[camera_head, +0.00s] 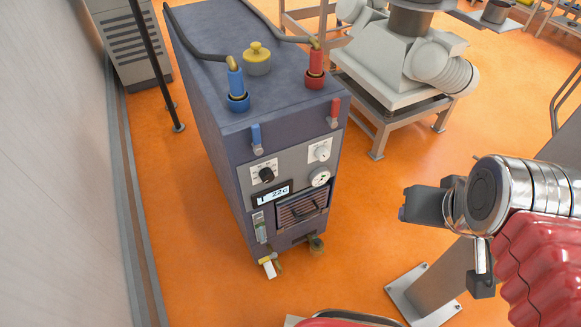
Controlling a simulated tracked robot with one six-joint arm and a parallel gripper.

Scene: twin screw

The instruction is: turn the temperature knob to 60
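A dark grey-blue machine cabinet (209,90) stands left of the middle, with a light grey control panel on its front. A black knob (267,175) sits on a white dial plate at the panel's upper left. A small display (274,195) below it seems to read 22c. A white round knob or gauge (322,155) and another dial (320,178) sit at the panel's right. My gripper (408,205) is at the right, apart from the cabinet, pointing left. Its fingers show as one dark block, so its opening cannot be told. The black knob's exact setting is too small to read.
Blue (256,139) and red (334,112) levers stick out above the panel. A drawer-like grille (302,207) with a handle lies below. A grey machine on a stand (393,75) is behind right. A wall (60,170) runs along the left.

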